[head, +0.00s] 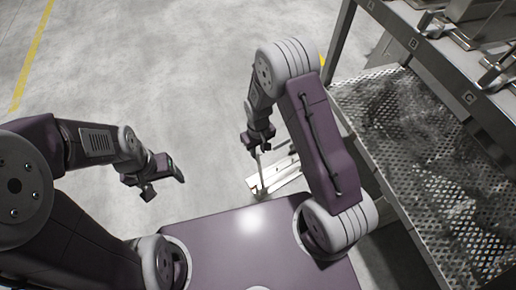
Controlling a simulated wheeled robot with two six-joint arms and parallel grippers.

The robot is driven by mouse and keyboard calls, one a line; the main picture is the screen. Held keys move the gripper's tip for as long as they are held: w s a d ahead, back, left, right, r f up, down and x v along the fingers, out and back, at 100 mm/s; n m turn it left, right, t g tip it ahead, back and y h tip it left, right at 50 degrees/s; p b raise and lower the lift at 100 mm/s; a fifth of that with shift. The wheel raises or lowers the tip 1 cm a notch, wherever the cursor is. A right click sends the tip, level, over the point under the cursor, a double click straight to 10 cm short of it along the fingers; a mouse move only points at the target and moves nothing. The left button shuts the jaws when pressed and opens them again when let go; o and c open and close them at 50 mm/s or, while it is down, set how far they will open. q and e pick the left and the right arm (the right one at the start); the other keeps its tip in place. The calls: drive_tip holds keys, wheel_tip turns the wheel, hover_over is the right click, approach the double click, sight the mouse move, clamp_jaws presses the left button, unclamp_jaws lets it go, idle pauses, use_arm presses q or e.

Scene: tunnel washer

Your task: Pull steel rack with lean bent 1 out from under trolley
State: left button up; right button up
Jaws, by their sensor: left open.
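A pale steel rack (283,179) lies low by the floor just beyond my purple base, partly hidden behind my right arm. A thin bright upright piece rises from its left end toward my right gripper (260,146). My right gripper points down over that end; whether its jaws are closed on the thin piece is too small to tell. My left gripper (164,183) is open and empty, well to the left of the rack and apart from it. The trolley (348,118) stands at the right; my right arm hides where the rack meets it.
The trolley carries a perforated metal shelf (420,165) and a rail with letter labels and metal clamps above it. Bare concrete floor (150,70) is open at the left and ahead, with a yellow line (33,52) at far left.

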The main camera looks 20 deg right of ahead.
sight(258, 160)
wheel_tip(258, 160, down, 8)
drive_tip(key=b, duration=0.4)
drive_tip(key=shift+b, duration=0.35)
clamp_jaws()
idle(1.0)
